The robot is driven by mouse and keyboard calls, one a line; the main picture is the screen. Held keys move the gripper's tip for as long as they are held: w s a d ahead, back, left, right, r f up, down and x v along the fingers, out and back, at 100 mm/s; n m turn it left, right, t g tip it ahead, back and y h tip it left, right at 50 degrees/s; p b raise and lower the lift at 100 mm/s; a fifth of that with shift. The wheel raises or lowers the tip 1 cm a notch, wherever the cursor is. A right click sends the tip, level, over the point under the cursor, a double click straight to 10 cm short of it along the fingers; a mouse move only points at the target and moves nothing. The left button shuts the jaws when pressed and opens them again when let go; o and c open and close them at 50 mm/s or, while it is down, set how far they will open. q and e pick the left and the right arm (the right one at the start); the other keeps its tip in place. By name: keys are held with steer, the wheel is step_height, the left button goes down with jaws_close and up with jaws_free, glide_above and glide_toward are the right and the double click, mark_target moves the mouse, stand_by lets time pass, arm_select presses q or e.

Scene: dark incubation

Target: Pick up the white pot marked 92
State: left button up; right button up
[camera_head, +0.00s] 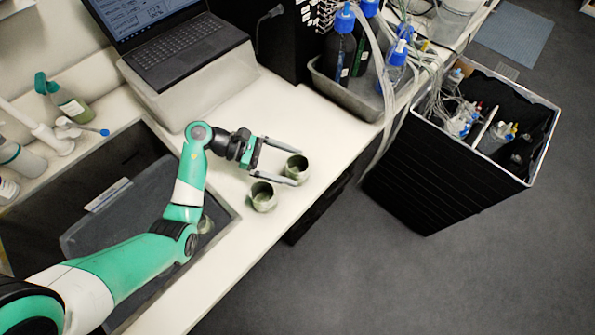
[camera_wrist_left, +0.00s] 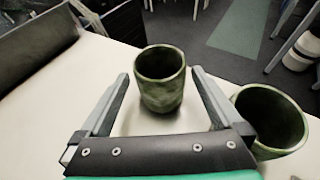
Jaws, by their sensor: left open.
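Two small dark green, mottled, open-topped pots stand upright on the white bench; no white pot and no number 92 can be made out. The far pot (camera_head: 297,168) is between the fingertips of my left gripper (camera_head: 298,166); it also shows centrally in the left wrist view (camera_wrist_left: 160,88). My left gripper is open, with a gap visible on both sides of this pot. The near pot (camera_head: 263,198) stands outside the gripper, beside one finger; it is at the right in the left wrist view (camera_wrist_left: 272,122). My right gripper is not in view.
A dark sink (camera_head: 82,200) lies left, partly behind my arm; a greenish round thing (camera_head: 206,224) shows at its edge. A laptop (camera_head: 165,40) sits on a white box behind. A grey tray (camera_head: 345,98) holds bottles. The bench's front edge is near both pots.

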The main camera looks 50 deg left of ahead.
mark_target(309, 177)
arm_select(q)
steer(key=b+x, duration=0.1)
steer(key=x, duration=0.4)
steer(key=shift+s+d+f, duration=0.1)
steer(key=shift+w+d, duration=0.25)
steer(key=c, duration=1.3)
steer(key=shift+c, duration=0.2)
steer(key=shift+r, duration=0.5)
steer(key=r, duration=0.3)
steer(key=shift+s, duration=0.25)
steer(key=s+d+r, duration=0.3)
steer(key=s+r, duration=0.6)
steer(key=s, duration=0.4)
